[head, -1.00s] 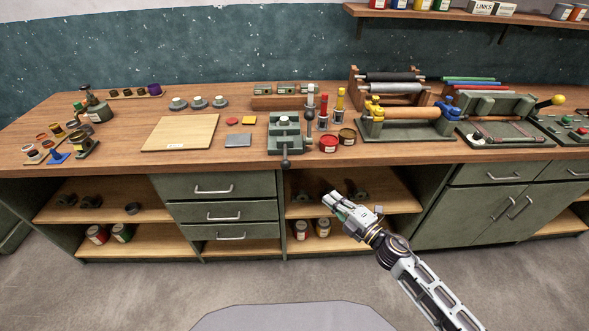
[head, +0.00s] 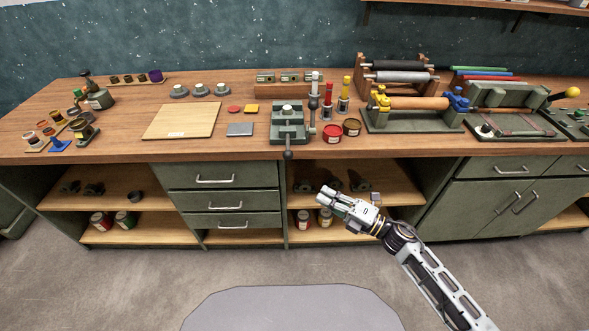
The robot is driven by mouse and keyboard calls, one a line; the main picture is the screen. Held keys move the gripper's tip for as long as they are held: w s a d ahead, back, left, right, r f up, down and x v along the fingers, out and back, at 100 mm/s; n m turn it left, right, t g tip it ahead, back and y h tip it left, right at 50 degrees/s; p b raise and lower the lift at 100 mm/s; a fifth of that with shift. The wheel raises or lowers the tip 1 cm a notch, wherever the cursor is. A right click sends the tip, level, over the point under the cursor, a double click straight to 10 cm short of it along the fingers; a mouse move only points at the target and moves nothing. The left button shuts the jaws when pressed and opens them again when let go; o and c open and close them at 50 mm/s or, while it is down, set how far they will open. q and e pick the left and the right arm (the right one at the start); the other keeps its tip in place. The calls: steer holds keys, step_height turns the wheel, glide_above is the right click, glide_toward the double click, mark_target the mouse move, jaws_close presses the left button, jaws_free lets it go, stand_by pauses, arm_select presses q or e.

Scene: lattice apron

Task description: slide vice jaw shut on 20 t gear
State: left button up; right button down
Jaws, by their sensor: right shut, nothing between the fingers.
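The green vice (head: 290,133) stands at the front edge of the bench, with its dark screw and handle at the front. A small pale round piece (head: 287,108) shows at the top of the vice; I cannot tell whether it is the 20 t gear, nor how wide the jaw gap is. My right gripper (head: 323,194) is shut and empty. It is in front of the open shelves, below and slightly right of the vice in the picture, apart from it. My left gripper is not in view.
Red and dark tins (head: 332,133) and upright red and yellow-topped tools (head: 328,95) stand close right of the vice. A roller press (head: 412,120) is farther right. A grey plate (head: 240,129) and a wooden board (head: 182,121) lie to the left. Open floor lies before the cabinets.

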steer(key=shift+a, duration=0.15)
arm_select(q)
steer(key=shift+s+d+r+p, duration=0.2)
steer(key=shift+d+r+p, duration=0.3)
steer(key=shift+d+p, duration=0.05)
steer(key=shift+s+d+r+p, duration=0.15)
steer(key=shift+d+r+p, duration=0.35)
arm_select(e)
steer(key=w+d+x, duration=0.1)
steer(key=w+x, duration=0.1)
steer(key=x, duration=1)
steer(key=shift+w+r, duration=0.3)
steer(key=shift+w, duration=0.05)
steer(key=shift+d, duration=0.1)
steer(key=shift+w, duration=0.15)
